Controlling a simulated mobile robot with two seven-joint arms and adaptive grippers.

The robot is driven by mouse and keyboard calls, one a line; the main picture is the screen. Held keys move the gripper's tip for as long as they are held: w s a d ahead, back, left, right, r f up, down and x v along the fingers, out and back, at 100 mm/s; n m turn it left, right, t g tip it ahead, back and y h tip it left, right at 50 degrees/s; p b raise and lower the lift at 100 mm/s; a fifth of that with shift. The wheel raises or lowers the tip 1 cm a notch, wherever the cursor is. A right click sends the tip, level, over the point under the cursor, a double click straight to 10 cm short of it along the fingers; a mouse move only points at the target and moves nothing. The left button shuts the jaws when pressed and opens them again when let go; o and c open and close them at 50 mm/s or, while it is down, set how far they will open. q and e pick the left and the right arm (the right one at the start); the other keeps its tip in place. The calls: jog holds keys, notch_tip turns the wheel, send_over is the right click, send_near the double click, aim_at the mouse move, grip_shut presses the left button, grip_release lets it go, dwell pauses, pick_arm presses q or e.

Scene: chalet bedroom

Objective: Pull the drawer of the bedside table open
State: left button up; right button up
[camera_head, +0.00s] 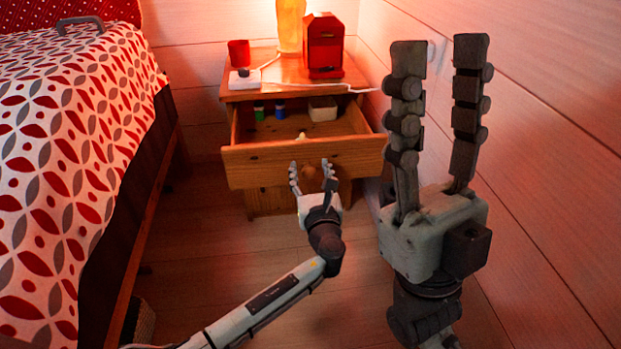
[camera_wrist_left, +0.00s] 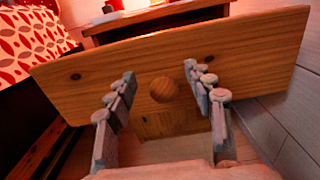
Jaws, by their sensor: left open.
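The wooden bedside table (camera_head: 270,203) stands against the back wall. Its drawer (camera_head: 255,165) is pulled out, and small items show inside. The round wooden knob (camera_wrist_left: 163,90) is on the middle of the drawer front, which also fills much of the left wrist view (camera_wrist_left: 95,75). My left gripper (camera_head: 312,170) is open in front of the drawer. In the left wrist view its fingers (camera_wrist_left: 165,90) stand on either side of the knob, apparently without gripping it. My right gripper (camera_head: 438,60) is raised at the right with its fingers apart, empty.
A bed (camera_head: 60,150) with a red and grey patterned cover is on the left. A plank wall is on the right. The floor before the table is clear.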

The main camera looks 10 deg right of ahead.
pick_arm(q)
notch_tip(320, 180, up, 7)
jog(key=shift+r, duration=0.15)
